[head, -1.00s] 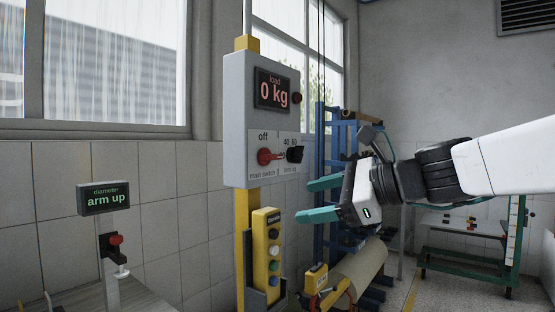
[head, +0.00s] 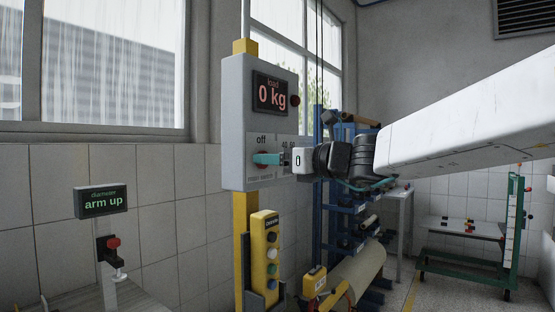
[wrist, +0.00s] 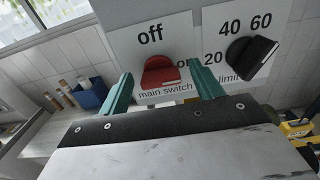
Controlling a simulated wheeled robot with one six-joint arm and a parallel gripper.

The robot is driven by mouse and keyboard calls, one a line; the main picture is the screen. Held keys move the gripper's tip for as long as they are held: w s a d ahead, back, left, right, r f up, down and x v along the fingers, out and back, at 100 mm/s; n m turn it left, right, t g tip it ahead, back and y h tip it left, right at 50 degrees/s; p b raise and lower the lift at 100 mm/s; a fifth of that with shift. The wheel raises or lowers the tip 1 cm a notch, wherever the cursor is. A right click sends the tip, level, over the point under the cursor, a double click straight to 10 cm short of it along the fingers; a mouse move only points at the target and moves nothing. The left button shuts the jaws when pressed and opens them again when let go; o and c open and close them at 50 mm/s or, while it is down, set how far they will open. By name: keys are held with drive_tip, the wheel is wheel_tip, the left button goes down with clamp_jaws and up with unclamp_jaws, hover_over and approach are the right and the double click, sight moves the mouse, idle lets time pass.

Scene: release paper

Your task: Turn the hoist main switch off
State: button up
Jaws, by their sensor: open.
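The red main switch knob (wrist: 160,74) sits on the front of the grey hoist box (head: 235,130). "off" is printed above it, "main switch" below it, and a partly hidden "on" to its right. The knob's bar looks roughly sideways, towards "on". My gripper (head: 264,158) is at the box front and mostly covers the knob in the head view. In the wrist view, its two green fingers stand apart on the left and right of the knob, with gaps visible. Contact cannot be made out.
A black limit knob (wrist: 250,58) with 20, 40 and 60 marks sits just right of the right finger. The display (head: 272,94) reads load 0 kg. A yellow button pendant (head: 265,255) hangs below the box. A blue rack (head: 335,215) stands behind.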

drive_tip(key=c, duration=1)
drive_tip(key=shift+n, duration=0.3)
drive_tip(key=shift+s+a+f+n, duration=0.1)
drive_tip(key=shift+s+f+n, duration=0.05)
drive_tip(key=shift+n, duration=4.15)
drive_tip(key=shift+s+a+f+n, duration=0.1)
drive_tip(key=shift+n, duration=4.2)
